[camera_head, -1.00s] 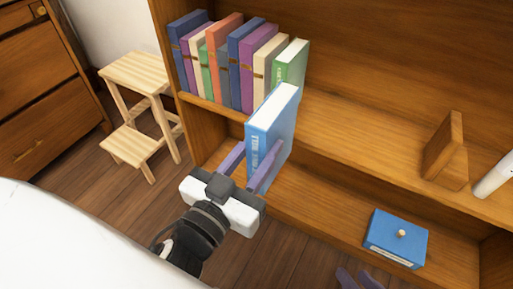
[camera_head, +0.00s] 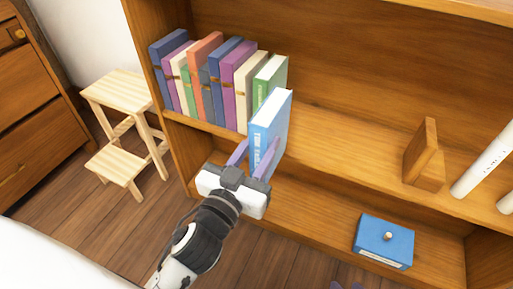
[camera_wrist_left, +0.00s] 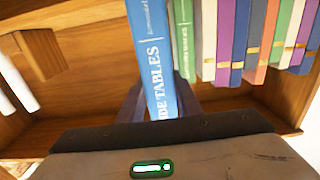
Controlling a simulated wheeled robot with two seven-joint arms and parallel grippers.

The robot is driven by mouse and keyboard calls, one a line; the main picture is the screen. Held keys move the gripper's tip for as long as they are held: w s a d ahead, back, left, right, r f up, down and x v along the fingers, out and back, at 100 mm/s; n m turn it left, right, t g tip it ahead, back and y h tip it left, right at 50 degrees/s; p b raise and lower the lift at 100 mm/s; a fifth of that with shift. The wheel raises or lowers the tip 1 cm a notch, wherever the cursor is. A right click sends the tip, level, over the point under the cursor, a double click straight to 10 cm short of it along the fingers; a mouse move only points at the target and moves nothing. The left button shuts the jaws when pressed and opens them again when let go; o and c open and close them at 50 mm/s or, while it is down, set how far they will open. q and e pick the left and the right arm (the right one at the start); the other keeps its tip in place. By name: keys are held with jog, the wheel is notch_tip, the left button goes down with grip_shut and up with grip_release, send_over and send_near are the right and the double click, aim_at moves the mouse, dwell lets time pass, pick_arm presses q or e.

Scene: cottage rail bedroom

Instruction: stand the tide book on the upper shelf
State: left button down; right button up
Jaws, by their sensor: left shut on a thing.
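The tide book (camera_head: 265,135) is light blue with white pages and is upright. My left gripper (camera_head: 252,163) is shut on its lower part. It is at the front edge of the upper shelf (camera_head: 345,145), just right of the green book (camera_head: 270,78) and nearer to me. In the left wrist view the tide book (camera_wrist_left: 150,50) shows its spine lettering, beside the green book (camera_wrist_left: 183,40). I cannot tell whether it touches the shelf. Only the fingertips of my right gripper (camera_head: 347,286) show at the bottom edge.
A row of several books (camera_head: 205,80) fills the shelf's left end. A wooden bookend (camera_head: 425,155) and white rolls (camera_head: 483,160) stand to the right, with bare shelf between. A blue box (camera_head: 384,242) sits on the lower shelf. A step stool (camera_head: 120,90) is at left.

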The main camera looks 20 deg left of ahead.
pick_arm(q)
jog(key=w+a+p, duration=0.1)
jog(key=w, duration=0.7)
jog(key=shift+w+a+f+p, duration=0.15)
jog(key=shift+a+f+p, duration=0.15)
jog(key=shift+a+f, duration=0.05)
pick_arm(e)
jog(key=shift+s+d+r, duration=0.1)
jog(key=shift+s+d, duration=0.15)
jog(key=shift+d, duration=0.3)
